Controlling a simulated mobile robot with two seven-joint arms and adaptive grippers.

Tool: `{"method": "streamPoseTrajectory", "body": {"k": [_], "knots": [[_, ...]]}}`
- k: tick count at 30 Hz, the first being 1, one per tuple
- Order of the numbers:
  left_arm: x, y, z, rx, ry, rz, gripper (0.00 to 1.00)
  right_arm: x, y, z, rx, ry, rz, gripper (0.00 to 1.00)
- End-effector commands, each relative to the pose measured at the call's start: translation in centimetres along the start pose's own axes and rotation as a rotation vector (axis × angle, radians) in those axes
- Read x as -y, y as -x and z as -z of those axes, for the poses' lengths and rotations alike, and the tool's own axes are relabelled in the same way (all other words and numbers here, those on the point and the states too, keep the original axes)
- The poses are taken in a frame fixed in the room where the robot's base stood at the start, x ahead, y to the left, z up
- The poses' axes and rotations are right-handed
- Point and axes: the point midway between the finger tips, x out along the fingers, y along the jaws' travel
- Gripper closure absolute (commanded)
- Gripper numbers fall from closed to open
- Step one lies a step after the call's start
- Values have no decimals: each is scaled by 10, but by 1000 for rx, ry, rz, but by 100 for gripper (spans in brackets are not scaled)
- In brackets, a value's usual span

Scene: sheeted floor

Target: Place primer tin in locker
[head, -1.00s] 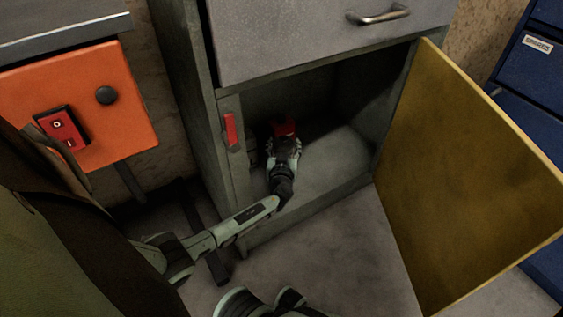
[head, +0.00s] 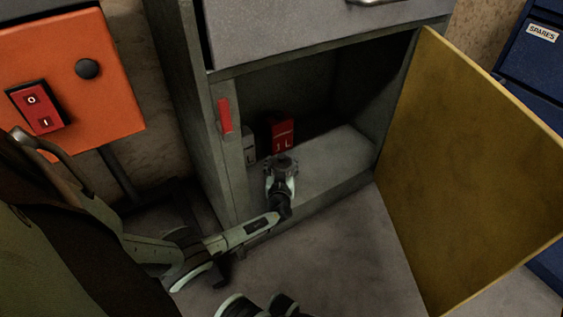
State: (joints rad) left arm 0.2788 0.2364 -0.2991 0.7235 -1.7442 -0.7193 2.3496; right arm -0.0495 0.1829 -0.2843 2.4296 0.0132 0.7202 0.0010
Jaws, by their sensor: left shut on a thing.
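The primer tin, which I take to be the red tin (head: 283,136) with pale lettering, is inside the open lower compartment of the grey locker (head: 229,180). My left gripper (head: 281,161) is at the front of the compartment, just nearer to me than the red face. It is shut on the tin, though its dark fingers hide the tin's lower part and the contact. A grey lettered tin (head: 248,146) stands to the left, by the side wall. My right gripper is not identifiable in view.
The yellow locker door (head: 470,170) stands wide open to the right. A grey drawer front (head: 310,30) is above the opening. The compartment floor (head: 335,160) is clear to the right. An orange switch box (head: 110,105) and a blue cabinet (head: 530,75) flank the locker.

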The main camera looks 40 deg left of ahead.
Motion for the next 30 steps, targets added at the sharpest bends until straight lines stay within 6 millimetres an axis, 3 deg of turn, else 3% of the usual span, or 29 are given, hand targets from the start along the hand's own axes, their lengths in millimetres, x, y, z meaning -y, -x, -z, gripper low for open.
{"method": "streamPoseTrajectory", "body": {"k": [1, 5, 17, 22, 30], "knots": [[0, 0, 0, -1, 0, 0, 36, 0, 0, 0, 0, 0, 0, 60], [0, 0, 0, 0, 0, 0, 20, 0, 0, 0, 0, 0, 0, 60], [1, 2, 2, 1, 1, 0, 19, 0, -1, 0, 0, 1, 1, 60], [0, 30, 3, 3, 1, -2, 19, -2, -8, 3, -6, -1, -4, 60], [0, 88, 2, 2, 0, -2, 19, -4, 1, 2, 31, -13, -50, 60]]}}
